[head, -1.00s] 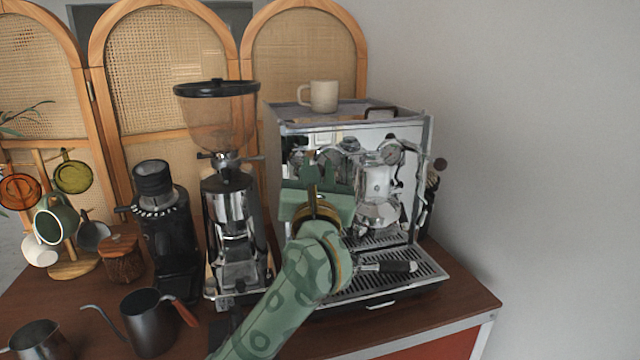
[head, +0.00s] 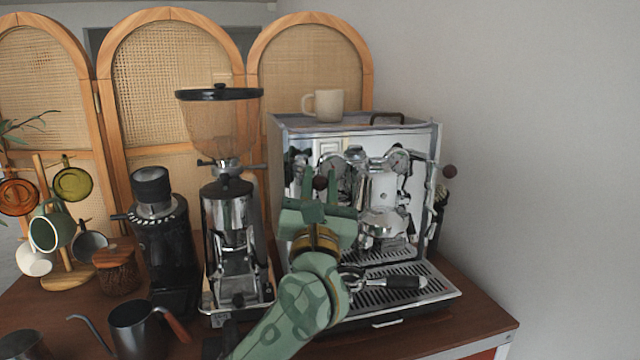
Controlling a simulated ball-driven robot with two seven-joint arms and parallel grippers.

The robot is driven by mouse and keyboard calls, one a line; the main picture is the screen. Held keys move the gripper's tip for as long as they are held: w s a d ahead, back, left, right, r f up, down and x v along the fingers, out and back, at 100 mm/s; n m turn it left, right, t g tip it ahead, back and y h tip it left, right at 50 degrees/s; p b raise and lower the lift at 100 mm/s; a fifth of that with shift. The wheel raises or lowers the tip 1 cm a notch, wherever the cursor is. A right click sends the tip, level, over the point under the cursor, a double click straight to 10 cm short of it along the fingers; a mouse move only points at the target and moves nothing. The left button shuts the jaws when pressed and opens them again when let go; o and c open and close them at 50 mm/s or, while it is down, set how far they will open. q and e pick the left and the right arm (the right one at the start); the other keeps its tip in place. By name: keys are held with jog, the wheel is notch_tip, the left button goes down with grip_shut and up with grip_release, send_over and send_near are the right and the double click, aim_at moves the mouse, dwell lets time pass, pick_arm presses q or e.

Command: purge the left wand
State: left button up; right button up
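The espresso machine (head: 408,155) stands at the right of the counter, its front mostly in view. My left gripper (head: 320,190) is in front of the left part of that front. A dark round knob (head: 320,183) at the machine's left shows right at the gripper's fingers; I cannot tell whether they touch it. A similar dark knob (head: 449,171) sticks out at the machine's right side. The left steam wand is hidden behind my gripper and arm. The gap between the fingers is not clear. My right gripper is out of view.
A portafilter with a black handle (head: 405,282) lies over the drip tray (head: 430,294). A cream mug (head: 328,105) stands on the machine. A tall grinder (head: 228,215), a black grinder (head: 163,235) and a kettle (head: 137,328) are to the left. The counter's right end is clear.

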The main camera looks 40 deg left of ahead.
pick_arm(q)
jog(key=o, duration=0.4)
jog(key=v, duration=1.6)
jog(key=shift+s+d+f+b, duration=0.1)
jog(key=shift+s+b, duration=0.1)
jog(key=shift+b, duration=0.1)
